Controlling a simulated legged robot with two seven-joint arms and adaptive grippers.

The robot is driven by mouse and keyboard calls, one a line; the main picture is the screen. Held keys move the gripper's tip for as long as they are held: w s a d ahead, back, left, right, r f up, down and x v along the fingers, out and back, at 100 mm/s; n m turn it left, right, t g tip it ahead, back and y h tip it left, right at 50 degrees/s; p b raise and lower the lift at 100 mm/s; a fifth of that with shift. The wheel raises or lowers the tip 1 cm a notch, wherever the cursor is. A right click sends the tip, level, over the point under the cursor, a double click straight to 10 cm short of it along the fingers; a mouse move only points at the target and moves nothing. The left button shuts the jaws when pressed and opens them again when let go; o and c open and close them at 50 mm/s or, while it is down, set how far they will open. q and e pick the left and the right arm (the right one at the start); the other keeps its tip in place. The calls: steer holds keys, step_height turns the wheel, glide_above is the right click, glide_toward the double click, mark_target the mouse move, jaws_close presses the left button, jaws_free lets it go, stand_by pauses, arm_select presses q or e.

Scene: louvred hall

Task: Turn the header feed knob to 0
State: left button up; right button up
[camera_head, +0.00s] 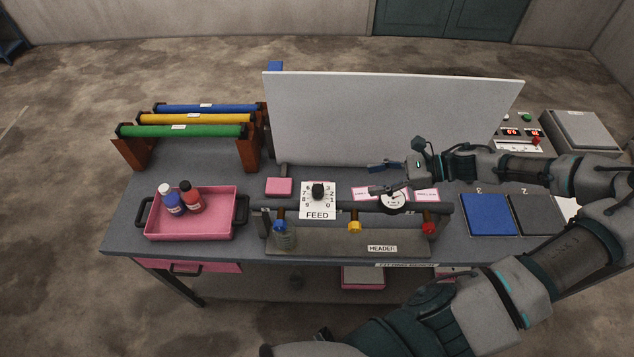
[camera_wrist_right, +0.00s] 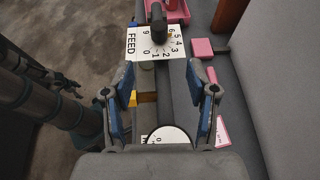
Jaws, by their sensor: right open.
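The feed knob (camera_head: 318,190) is a black knob standing on a white dial plate (camera_head: 317,209) marked with digits and FEED, at the back of the header (camera_head: 350,243). In the right wrist view the knob (camera_wrist_right: 158,24) stands near the top, with the 0 on the FEED side of the dial. I cannot tell surely which digit it points to. My right gripper (camera_head: 379,178) is open and empty, to the right of the knob and apart from it. In the wrist view its blue-padded fingers (camera_wrist_right: 167,82) are spread, with the knob beyond them. My left gripper is out of view.
A round gauge (camera_head: 393,202) lies below my right gripper. The header has blue, yellow (camera_head: 354,227) and red valves. A white panel (camera_head: 390,120) stands behind. A pink tray (camera_head: 190,228) with two bottles and a pink block (camera_head: 279,187) are left of the dial.

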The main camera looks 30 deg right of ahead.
glide_toward(322, 188)
steer(key=a, duration=0.2)
steer(key=x, duration=0.4)
steer(key=d+f+x, duration=0.1)
steer(key=x, duration=0.1)
steer(key=shift+w+a, duration=0.1)
steer(key=shift+w, duration=0.25)
steer(key=shift+b+x, duration=0.65)
steer(key=shift+x, duration=0.15)
steer(key=shift+w+a+f, duration=0.25)
steer(key=shift+w+a, duration=0.25)
steer(key=shift+a, duration=0.1)
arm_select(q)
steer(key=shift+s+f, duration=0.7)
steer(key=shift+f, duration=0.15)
arm_select(e)
steer(key=shift+r, duration=0.1)
steer(key=shift+c, duration=0.3)
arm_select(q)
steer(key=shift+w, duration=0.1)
arm_select(e)
jaws_close()
